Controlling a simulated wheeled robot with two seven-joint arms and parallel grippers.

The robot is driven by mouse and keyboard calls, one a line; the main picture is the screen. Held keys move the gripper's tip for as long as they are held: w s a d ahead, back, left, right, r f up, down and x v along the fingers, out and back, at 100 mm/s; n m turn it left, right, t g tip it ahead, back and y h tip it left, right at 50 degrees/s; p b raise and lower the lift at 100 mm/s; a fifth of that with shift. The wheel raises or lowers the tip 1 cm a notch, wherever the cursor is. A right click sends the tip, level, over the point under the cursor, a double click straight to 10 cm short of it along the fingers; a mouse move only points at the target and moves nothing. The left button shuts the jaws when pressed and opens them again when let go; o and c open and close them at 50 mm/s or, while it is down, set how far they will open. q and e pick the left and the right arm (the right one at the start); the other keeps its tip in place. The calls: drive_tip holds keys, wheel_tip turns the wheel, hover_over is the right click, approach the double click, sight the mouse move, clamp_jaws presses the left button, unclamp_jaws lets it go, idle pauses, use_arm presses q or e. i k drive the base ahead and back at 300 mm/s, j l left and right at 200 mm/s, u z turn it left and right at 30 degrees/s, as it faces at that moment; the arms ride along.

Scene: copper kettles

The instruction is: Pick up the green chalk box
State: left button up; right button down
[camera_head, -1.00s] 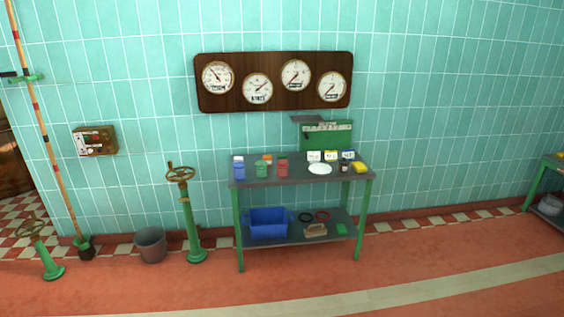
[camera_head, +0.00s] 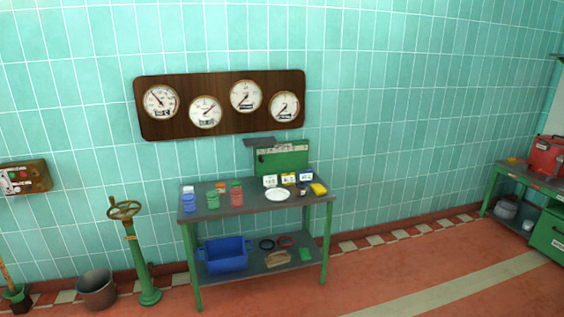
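A small table (camera_head: 260,206) with green legs and a grey top stands against the tiled wall. On its lower shelf, at the right end, lies a small flat green object (camera_head: 306,255); it is too small to tell whether it is the chalk box. A green container (camera_head: 213,199) stands on the top between a blue container (camera_head: 189,203) and a red container (camera_head: 237,196). A larger green panel or case (camera_head: 283,160) stands upright at the back of the top. Neither of my grippers is in view.
A blue bin (camera_head: 224,254) and a brown brush-like object (camera_head: 277,258) are on the lower shelf. A green valve stand (camera_head: 139,252) and a bucket (camera_head: 97,289) stand left of the table. Another green table (camera_head: 517,180) is at the right. The floor in front is clear.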

sight(234, 184)
drive_tip(key=i+l+z, duration=0.25)
drive_tip(key=i, duration=0.55)
drive_tip(key=i+z, duration=0.2)
drive_tip(key=i, duration=0.55)
drive_tip(key=i+u, duration=0.15)
drive_tip(key=i, duration=0.35)
drive_tip(key=i+l+u, duration=0.15)
drive_tip(key=i, duration=0.4)
drive_tip(key=i+l+u, duration=0.2)
drive_tip(key=i, duration=0.3)
drive_tip(key=i+u, duration=0.65)
drive_tip(key=i+l, duration=0.05)
